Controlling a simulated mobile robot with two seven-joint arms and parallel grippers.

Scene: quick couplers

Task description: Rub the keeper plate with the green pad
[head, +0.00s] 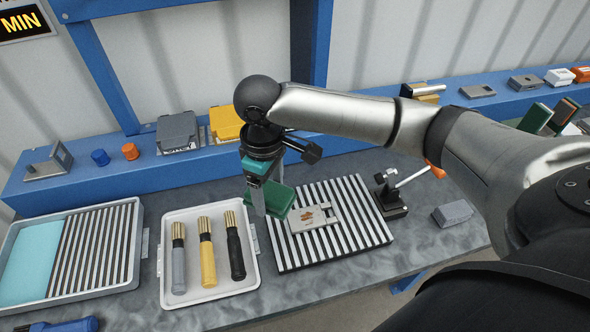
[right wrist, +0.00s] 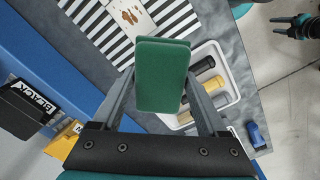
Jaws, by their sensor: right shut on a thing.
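The keeper plate (head: 309,219) is a pale metal plate with brown stains, lying on the black-and-white striped mat (head: 350,237). It also shows at the top of the right wrist view (right wrist: 128,16), its stains exposed. My right gripper (head: 268,201) is shut on the green pad (head: 279,199), a block that fills the middle of the right wrist view (right wrist: 163,75). The pad is at the plate's upper left in the head view, apart from the stains. My left gripper (right wrist: 288,26) is small at the upper right of the wrist view, with its fingers apart and empty.
A white tray (head: 206,295) holds grey, yellow and black brass-ended couplers left of the mat. A larger tray (head: 128,287) with a teal pad and striped area lies farther left. A clamp (head: 390,200) and grey block (head: 452,213) stand right. The blue shelf (head: 95,187) runs behind.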

